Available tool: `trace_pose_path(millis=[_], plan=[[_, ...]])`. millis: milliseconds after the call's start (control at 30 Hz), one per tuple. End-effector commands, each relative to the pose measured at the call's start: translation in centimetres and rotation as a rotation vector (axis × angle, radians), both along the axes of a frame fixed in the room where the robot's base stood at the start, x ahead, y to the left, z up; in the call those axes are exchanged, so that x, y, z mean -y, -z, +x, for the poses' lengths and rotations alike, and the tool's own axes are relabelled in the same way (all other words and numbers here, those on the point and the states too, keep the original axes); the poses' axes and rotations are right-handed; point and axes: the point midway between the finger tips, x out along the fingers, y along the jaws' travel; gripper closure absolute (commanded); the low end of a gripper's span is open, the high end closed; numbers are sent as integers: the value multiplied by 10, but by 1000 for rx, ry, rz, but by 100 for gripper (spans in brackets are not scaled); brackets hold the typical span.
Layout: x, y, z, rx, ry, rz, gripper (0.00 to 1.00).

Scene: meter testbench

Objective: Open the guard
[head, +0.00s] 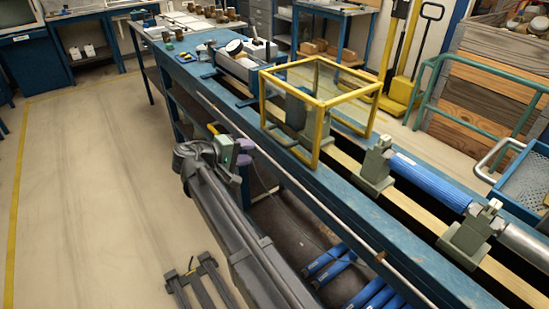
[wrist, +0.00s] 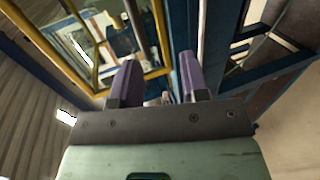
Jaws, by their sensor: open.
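The guard (head: 320,137) is a yellow-framed box with clear panels. It stands upright on the blue bench, over grey fixture parts seen through its panels. My gripper (head: 243,151) has purple fingers and is at the bench's front side, left of and lower than the guard in the head view, apart from it. In the wrist view my gripper (wrist: 160,80) shows its two fingers spread with nothing held between them. Yellow bars of the guard (wrist: 161,32) show beyond the fingers, at the top and left.
The blue bench (head: 345,200) runs diagonally, with a front rail. A blue cylinder (head: 430,181) lies between grey supports right of the guard. A meter device (head: 238,60) stands behind it on the left. Blue pipes (head: 330,262) lie below. The floor at left is mostly clear.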

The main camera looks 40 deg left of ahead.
Motion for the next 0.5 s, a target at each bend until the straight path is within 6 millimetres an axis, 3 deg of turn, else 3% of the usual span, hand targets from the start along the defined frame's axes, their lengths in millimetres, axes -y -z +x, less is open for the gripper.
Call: trace_pose_path(millis=[33, 100, 267, 500], plan=[[-10, -9, 3, 48, -6, -16, 59], [-11, -18, 5, 89, -8, -31, 59], [-7, -19, 9, 95, -6, -32, 59], [6, -7, 52, 93, -2, -32, 59]])
